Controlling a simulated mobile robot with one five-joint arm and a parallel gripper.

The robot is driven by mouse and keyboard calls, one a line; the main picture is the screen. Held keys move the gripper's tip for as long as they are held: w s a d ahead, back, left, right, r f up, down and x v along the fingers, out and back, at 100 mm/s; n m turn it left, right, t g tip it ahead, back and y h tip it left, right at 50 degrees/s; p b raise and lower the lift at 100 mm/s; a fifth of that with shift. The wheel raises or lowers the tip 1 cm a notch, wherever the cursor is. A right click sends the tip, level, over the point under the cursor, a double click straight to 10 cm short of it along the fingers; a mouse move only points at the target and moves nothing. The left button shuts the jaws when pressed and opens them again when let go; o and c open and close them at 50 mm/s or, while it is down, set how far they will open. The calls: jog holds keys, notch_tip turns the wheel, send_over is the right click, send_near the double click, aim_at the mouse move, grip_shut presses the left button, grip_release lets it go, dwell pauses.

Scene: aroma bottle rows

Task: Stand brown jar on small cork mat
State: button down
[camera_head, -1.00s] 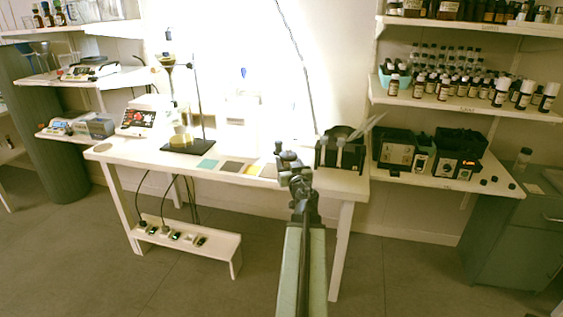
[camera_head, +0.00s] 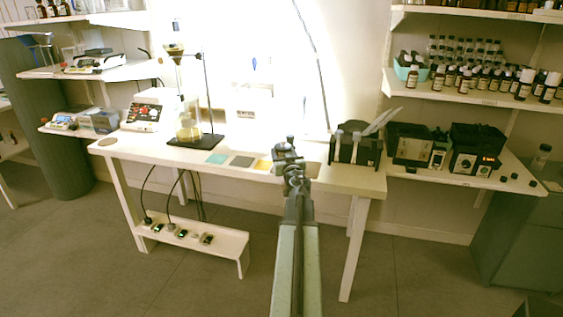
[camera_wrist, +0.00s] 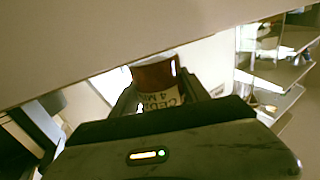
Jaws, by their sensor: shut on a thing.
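The brown jar (camera_wrist: 154,75) with a pale printed label shows in the wrist view between the fingers of my gripper (camera_wrist: 165,92), which is shut on it. In the head view my gripper (camera_head: 286,150) is over the right half of the white table (camera_head: 330,178); the jar cannot be made out there. A small round tan mat (camera_head: 107,141), which looks like the cork mat, lies flat at the table's far left end, well apart from my gripper. Its top looks bare.
Teal (camera_head: 217,158), grey (camera_head: 242,161) and yellow (camera_head: 263,164) squares lie left of my gripper. A stand with glassware (camera_head: 195,138) and a white device (camera_head: 150,110) stand nearer the round mat. A black rack (camera_head: 355,148) is to the right.

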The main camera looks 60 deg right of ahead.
jog(key=shift+s+d+f, duration=0.15)
jog(key=shift+s+f, duration=0.2)
jog(key=shift+f, duration=0.45)
jog(key=shift+r, duration=0.25)
jog(key=shift+f, duration=0.25)
jog(key=c, duration=0.6)
grip_release()
jog(key=shift+r, duration=0.1)
jog(key=shift+o, duration=0.2)
